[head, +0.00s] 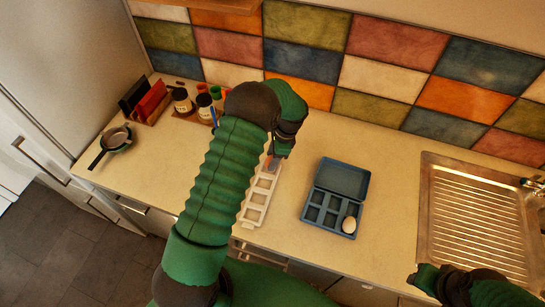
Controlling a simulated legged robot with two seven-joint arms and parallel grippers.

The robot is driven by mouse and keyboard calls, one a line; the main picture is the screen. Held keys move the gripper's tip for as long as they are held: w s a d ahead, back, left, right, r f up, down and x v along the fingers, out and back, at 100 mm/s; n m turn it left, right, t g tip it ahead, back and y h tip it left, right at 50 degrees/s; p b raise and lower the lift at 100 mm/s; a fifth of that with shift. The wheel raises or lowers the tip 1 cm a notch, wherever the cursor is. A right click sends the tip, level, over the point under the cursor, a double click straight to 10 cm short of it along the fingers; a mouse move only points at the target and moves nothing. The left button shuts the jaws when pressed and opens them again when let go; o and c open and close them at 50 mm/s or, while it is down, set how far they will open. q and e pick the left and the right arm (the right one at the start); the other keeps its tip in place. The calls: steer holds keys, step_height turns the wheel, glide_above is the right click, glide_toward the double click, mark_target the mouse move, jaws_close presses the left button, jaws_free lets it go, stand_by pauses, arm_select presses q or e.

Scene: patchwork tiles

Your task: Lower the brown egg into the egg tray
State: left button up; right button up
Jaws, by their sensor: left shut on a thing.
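My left gripper (275,160) is shut above the far end of a white compartmented tray, its fingers pointing down. The brown egg cannot be made out clearly; only a small brownish-grey patch shows at the fingertips, and the hand hides the rest. The blue egg tray (322,228), with its lid open at the back, stands to the right of the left gripper, apart from it. A white egg (349,225) sits in its front right compartment; the other compartments look empty. My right gripper (425,280) is at the lower right, near the counter's front edge; its jaws are unclear.
The white tray (254,214) lies left of the blue one, partly behind my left arm. A steel sink (470,215) is at the right. A pan (115,138), a rack (150,103) and jars (182,99) stand at the left. Counter around the blue tray is clear.

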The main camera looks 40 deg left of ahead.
arm_select(q)
steer(key=shift+f+b, duration=0.7)
steer(key=shift+f, duration=0.55)
stand_by(0.3)
steer(key=o, duration=0.9)
steer(key=shift+c, duration=0.2)
steer(key=shift+r, duration=0.1)
steer(key=shift+w+d+r, duration=0.1)
steer(key=shift+r, duration=0.25)
steer(key=b+v, duration=0.3)
steer(key=v, duration=1.3)
steer(key=s+d+f+n+t+b, duration=0.1)
steer(key=s+d+f+n, duration=0.2)
steer(key=s, duration=0.3)
steer(key=s+d+f+n+t+h+b, duration=0.1)
steer(key=s+d+f+n+t, duration=0.1)
steer(key=s, duration=0.4)
steer(key=s+d+f+n+t+h+b, duration=0.1)
steer(key=s+d+f+n, duration=0.2)
steer(key=s+d+n, duration=0.2)
steer(key=shift+s+d+f+b, duration=0.3)
steer(key=shift+s+d, duration=0.05)
steer(key=shift+s, duration=0.6)
